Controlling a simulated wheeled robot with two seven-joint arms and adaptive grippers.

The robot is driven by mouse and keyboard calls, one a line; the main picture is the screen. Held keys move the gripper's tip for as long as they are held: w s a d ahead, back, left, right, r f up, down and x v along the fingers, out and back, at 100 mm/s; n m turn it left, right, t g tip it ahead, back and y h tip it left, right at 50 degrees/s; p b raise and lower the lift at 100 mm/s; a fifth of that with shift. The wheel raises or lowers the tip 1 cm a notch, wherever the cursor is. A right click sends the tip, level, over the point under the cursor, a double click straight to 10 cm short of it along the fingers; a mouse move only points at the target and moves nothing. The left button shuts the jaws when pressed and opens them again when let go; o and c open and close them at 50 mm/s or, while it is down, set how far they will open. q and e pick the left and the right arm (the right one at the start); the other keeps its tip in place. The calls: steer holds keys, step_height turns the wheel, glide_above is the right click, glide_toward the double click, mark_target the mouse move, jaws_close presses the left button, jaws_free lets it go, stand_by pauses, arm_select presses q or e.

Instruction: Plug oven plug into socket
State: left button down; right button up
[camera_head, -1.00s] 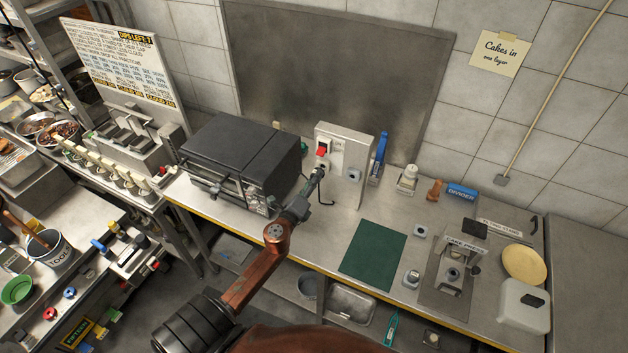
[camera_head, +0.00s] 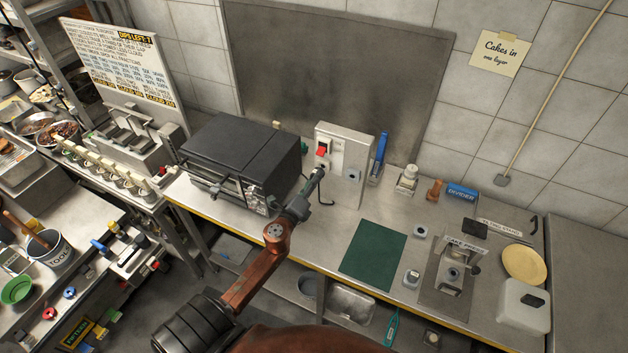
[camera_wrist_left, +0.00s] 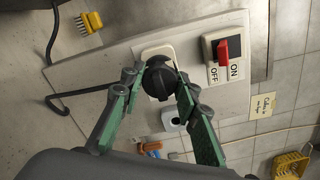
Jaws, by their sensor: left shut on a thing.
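The oven (camera_head: 240,158) is a dark box on the steel counter. The socket panel (camera_head: 356,140) is a pale upright box to its right, with a red switch (camera_head: 322,151); the switch also shows in the left wrist view (camera_wrist_left: 228,48), beside OFF and ON labels. My left gripper (camera_head: 319,173) is at the panel's lower left front. In the wrist view my left gripper (camera_wrist_left: 160,90) is shut on the black round oven plug (camera_wrist_left: 158,78), which lies over a pale socket plate (camera_wrist_left: 157,50). Whether its pins are inside is hidden. My right gripper is out of view.
A black cord (camera_wrist_left: 72,94) loops beside the panel in the wrist view. A blue item (camera_head: 380,152) stands right of the panel. A green mat (camera_head: 373,254) lies on the counter in front. A yellow plate (camera_head: 524,264) is at the right.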

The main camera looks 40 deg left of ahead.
arm_select(q)
steer(key=shift+x, duration=1.35)
steer(key=c, duration=1.4)
jaws_free()
steer(key=shift+s, duration=0.1)
steer(key=shift+s+d+f, duration=0.1)
steer(key=shift+s+d, duration=0.05)
steer(key=shift+s, duration=0.15)
steer(key=v, duration=1.1)
steer(key=shift+s, duration=0.1)
